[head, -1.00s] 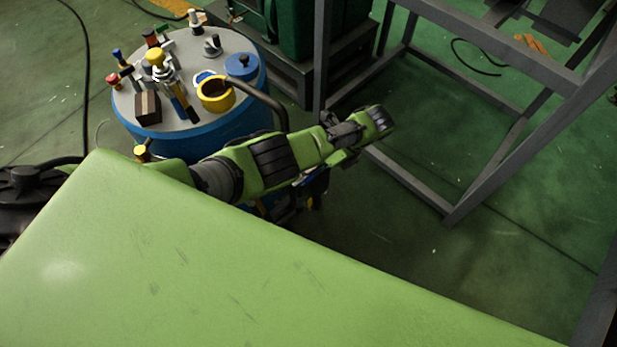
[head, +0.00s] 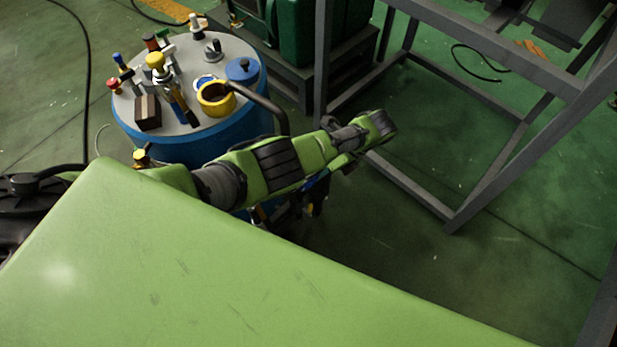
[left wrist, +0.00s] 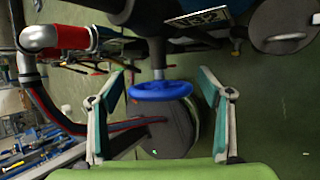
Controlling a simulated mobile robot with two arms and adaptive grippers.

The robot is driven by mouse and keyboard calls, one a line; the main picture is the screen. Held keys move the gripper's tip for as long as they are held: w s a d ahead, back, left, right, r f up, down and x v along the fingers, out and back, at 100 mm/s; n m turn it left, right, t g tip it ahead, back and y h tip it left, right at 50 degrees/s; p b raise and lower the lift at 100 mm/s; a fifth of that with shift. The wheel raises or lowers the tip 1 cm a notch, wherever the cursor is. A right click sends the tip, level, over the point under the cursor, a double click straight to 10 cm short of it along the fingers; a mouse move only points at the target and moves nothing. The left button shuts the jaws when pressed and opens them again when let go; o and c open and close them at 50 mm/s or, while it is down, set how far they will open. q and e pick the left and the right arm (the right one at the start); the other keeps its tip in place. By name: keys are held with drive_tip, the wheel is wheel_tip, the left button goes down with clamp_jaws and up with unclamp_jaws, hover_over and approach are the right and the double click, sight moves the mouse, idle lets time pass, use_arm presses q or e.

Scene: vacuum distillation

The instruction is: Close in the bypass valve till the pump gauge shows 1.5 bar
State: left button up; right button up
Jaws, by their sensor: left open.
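A blue handwheel (left wrist: 160,90), which looks like the bypass valve, shows in the left wrist view on a dark vertical stem. My left gripper (left wrist: 163,112) is open, with one finger to each side of the wheel. The wheel appears between and beyond the fingers; I cannot tell whether they touch it. In the head view my left arm reaches out past the blue drum, and its gripper is hard to make out. No readable pump gauge face shows. My right gripper is not in view.
A blue drum (head: 185,148) with a grey top carries fittings and a yellow cup (head: 216,106). A grey steel frame (head: 322,60) stands to the right. In the left wrist view, a red pipe with a silver elbow (left wrist: 40,38) is at upper left.

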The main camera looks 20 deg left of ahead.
use_arm(q)
drive_tip(key=v, duration=1.2)
idle(0.7)
